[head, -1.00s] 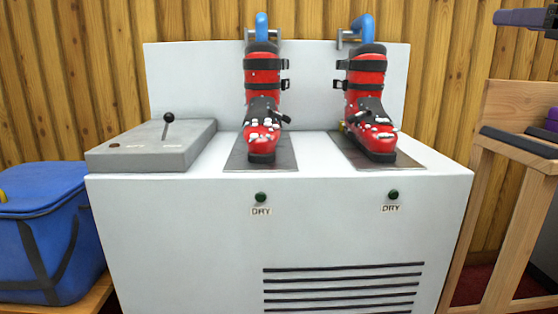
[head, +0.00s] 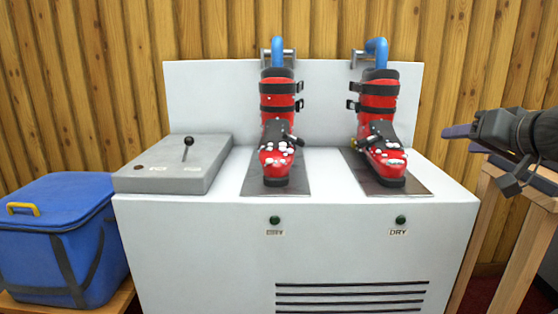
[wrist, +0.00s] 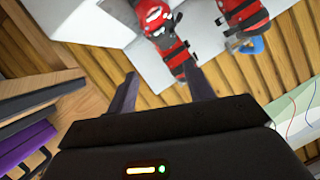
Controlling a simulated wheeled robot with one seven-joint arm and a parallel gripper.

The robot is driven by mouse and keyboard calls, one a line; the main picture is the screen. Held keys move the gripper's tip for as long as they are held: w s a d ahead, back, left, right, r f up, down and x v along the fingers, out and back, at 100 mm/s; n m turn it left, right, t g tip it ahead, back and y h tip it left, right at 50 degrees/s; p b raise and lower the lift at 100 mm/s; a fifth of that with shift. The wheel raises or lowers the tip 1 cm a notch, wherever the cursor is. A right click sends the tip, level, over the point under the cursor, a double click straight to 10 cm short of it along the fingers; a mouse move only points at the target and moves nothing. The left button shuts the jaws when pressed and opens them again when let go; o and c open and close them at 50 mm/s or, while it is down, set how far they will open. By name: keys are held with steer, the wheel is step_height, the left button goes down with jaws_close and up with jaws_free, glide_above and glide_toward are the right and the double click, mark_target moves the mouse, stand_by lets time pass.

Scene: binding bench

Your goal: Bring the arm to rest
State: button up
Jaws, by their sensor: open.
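My gripper (head: 461,133) is at the right of the head view, to the right of the white drying cabinet and apart from it. Its fingers point left. In the wrist view my gripper (wrist: 160,90) shows two dark fingers spread apart with nothing between them. Two red ski boots, the left one (head: 277,130) and the right one (head: 378,130), stand upright on metal plates on the cabinet (head: 330,255). A blue hose enters the top of each boot. The boots also show beyond the fingers in the wrist view, one of them near the top (wrist: 170,38).
A grey box with a lever (head: 175,165) sits on the cabinet's left. A blue bag (head: 60,240) stands on a wooden bench at left. A wooden stand (head: 520,250) is below my arm; a purple item (wrist: 28,145) shows there. Plank wall behind.

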steer(key=w+a+f+g+p, duration=0.2)
steer(key=a+f+g+p, duration=0.4)
steer(key=a+f+p, duration=0.5)
steer(key=s+a+f+n+g+h+p, duration=0.1)
steer(key=s+a+f+n+g+p, duration=0.1)
steer(key=s+a+f+g+p, duration=0.3)
steer(key=s+a+f+n+p, duration=0.2)
steer(key=s+a+f+p, duration=0.1)
steer(key=s+a+p, duration=0.35)
steer(key=w+p+v, duration=0.2)
steer(key=p+v, duration=1)
steer(key=w+r+p+v, duration=0.1)
steer(key=w+p+v, duration=0.2)
steer(key=p+v, duration=0.9)
steer(key=w+r+p+v, duration=0.1)
steer(key=w+p+v, duration=0.2)
steer(key=p+v, duration=0.9)
steer(key=shift+w+a+r+p, duration=0.15)
steer(key=shift+a+p, duration=0.3)
steer(key=shift+a, duration=0.05)
